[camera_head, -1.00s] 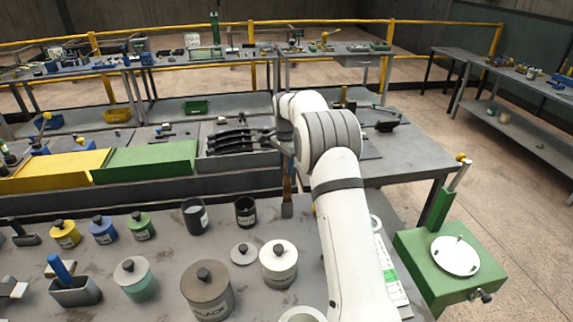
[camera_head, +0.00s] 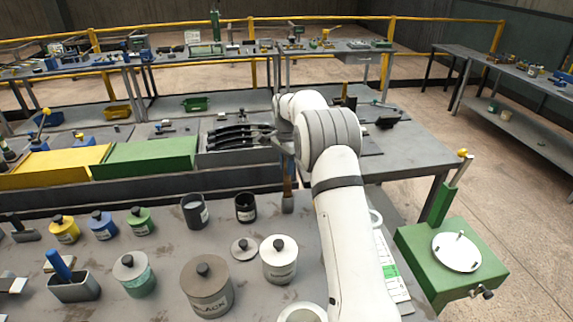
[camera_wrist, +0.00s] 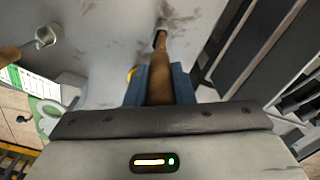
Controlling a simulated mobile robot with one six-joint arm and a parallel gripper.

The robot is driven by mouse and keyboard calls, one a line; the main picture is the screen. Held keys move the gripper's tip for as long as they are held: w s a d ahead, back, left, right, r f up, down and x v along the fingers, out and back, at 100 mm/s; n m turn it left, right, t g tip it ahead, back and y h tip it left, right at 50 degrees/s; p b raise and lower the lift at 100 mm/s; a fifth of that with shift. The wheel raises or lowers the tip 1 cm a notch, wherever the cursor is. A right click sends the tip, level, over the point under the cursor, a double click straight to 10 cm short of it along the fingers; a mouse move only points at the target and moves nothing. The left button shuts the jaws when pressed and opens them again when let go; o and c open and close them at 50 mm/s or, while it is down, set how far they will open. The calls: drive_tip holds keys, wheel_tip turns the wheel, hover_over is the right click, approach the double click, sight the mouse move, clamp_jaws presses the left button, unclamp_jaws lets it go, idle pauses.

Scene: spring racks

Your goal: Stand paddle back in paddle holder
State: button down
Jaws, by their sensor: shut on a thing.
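The paddle is a brown wooden piece (camera_wrist: 160,75) held between the blue fingers of my gripper (camera_wrist: 160,85) in the wrist view. In the head view the paddle (camera_head: 287,176) hangs nearly upright beside my arm, over the near bench. A small grey piece (camera_head: 288,203) is at its lower end and also shows in the wrist view (camera_wrist: 160,36). I cannot tell whether this grey piece is the paddle holder or part of the paddle. My arm hides most of the gripper in the head view.
Two dark cups (camera_head: 194,212) (camera_head: 245,208) stand left of the paddle. Lidded jars (camera_head: 207,290) (camera_head: 279,262) stand nearer. A grey box (camera_head: 75,288) with a blue-handled tool is at left. In the wrist view, another wooden-handled piece with a grey end (camera_wrist: 44,36) is at upper left.

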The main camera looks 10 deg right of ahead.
sight(287, 180)
drive_tip(key=shift+f+b, duration=0.85)
drive_tip(key=shift+f, duration=0.7)
drive_tip(key=c, duration=0.7)
unclamp_jaws()
drive_tip(key=shift+r, duration=0.1)
drive_tip(key=shift+r+p, duration=2.4)
drive_tip(key=shift+r, duration=1.1)
